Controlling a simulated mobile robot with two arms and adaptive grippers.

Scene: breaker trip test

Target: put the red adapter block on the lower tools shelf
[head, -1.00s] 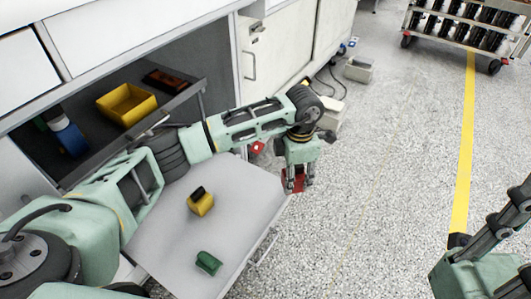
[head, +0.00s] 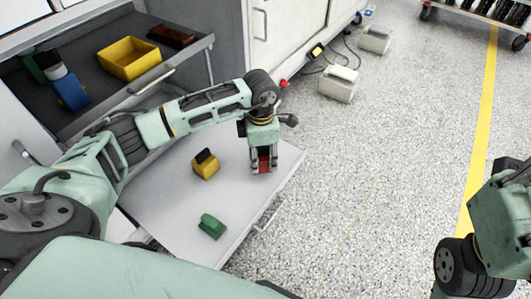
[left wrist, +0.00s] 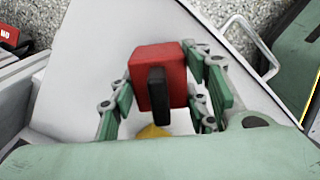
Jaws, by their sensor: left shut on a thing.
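My left gripper (head: 263,166) is shut on the red adapter block (head: 264,155) and holds it over the right part of the light grey lower shelf (head: 165,237). In the left wrist view the red block (left wrist: 158,78), with a black tab, sits between the fingers (left wrist: 160,100). I cannot tell whether the block touches the shelf. A yellow block (head: 206,168) with a black top and a green block (head: 212,226) rest on the same shelf, left of the gripper. My right arm shows at the right edge, its fingers out of view.
A dark upper drawer (head: 190,65) stands open behind my left arm, with a yellow bin (head: 128,58), a blue item (head: 70,92) and a dark red item (head: 171,36). Pale boxes (head: 338,84) and cables lie on the floor.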

